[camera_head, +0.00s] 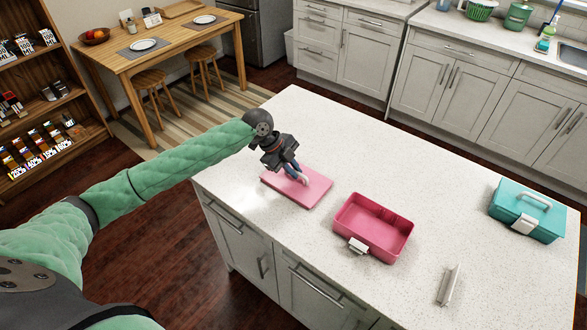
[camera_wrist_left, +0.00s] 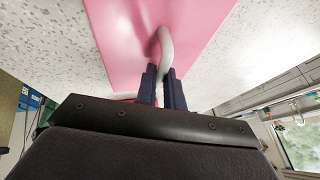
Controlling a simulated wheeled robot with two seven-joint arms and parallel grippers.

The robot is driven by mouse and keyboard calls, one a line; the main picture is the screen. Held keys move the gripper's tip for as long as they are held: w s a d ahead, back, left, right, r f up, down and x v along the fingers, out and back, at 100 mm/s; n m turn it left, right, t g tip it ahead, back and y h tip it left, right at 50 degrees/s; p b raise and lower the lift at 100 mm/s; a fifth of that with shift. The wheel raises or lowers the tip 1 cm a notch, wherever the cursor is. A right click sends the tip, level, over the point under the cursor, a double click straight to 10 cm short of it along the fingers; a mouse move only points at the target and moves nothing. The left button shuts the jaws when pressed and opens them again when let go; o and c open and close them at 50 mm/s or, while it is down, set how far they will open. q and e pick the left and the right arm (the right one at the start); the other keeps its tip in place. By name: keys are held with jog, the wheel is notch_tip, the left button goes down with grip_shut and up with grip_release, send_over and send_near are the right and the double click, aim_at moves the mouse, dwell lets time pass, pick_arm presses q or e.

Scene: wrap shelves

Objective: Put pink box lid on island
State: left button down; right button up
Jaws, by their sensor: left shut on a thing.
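The pink box lid (camera_head: 312,192) is a flat pink panel with a pale curved handle (camera_wrist_left: 166,48). In the head view it is at the left part of the white island top (camera_head: 400,180), lying flat on it or just above; I cannot tell which. My left gripper (camera_head: 295,172) is above the lid and shut on its handle. The lid also shows in the left wrist view (camera_wrist_left: 120,35), with the handle between the fingers. The open pink box (camera_head: 374,228) stands on the island to the right of the lid, with a white latch at its front. My right gripper is not in view.
A closed teal box (camera_head: 527,212) stands at the island's right end. A small white object (camera_head: 447,285) lies near the front edge. The island's middle and back are clear. A wooden table (camera_head: 150,55) and a bookshelf (camera_head: 40,90) are beyond to the left.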

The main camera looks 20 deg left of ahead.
aim_at(287, 178)
pick_arm(q)
jog(key=c, duration=1.5)
grip_release()
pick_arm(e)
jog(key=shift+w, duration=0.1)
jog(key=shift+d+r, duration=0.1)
